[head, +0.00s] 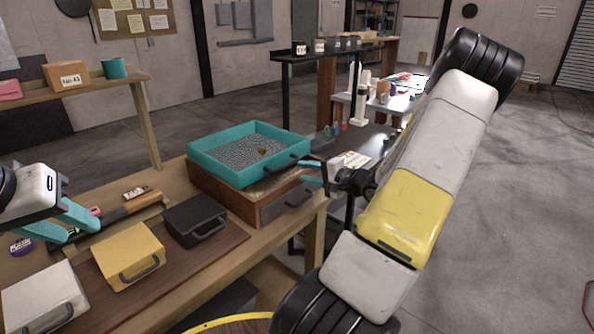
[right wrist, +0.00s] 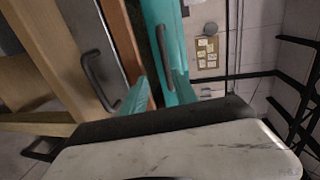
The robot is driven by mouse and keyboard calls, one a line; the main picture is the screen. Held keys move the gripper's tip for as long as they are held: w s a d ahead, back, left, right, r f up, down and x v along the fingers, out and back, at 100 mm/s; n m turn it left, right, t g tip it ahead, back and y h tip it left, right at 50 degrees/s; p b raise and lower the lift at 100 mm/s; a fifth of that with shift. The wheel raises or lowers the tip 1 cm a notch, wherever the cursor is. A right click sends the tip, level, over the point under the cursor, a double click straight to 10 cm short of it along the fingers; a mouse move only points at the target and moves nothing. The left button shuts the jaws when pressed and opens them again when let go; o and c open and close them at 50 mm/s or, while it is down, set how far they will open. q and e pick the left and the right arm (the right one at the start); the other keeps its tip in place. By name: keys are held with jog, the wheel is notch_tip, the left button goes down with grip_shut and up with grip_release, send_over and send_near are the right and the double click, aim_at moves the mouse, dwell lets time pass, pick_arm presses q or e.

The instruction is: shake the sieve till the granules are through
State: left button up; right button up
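The teal square sieve (head: 205,167) sits on a wooden box (head: 232,200) at the table's far right corner. Grey granules (head: 240,152) cover its floor, with a small brown lump (head: 263,151) among them. The sieve's dark handle (head: 284,161) faces my right gripper (head: 314,172). In the right wrist view the teal fingers of my right gripper (right wrist: 160,88) stand apart, on either side of the handle (right wrist: 163,52), with gaps visible. My left gripper (head: 70,221) is open and empty over the table's left part. The inside of the box is mostly hidden.
A black case (head: 195,219), a yellow case (head: 129,256) and a white case (head: 44,297) stand along the near side. A wooden-handled tool (head: 130,207) lies behind them. Floor to the right is free. A shelf (head: 100,83) stands behind the table.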

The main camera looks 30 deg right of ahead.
jog(key=v, duration=0.5)
jog(key=shift+s+a+f, duration=0.1)
jog(key=shift+s, duration=0.35)
jog(key=shift+r, duration=0.2)
dwell(0.4)
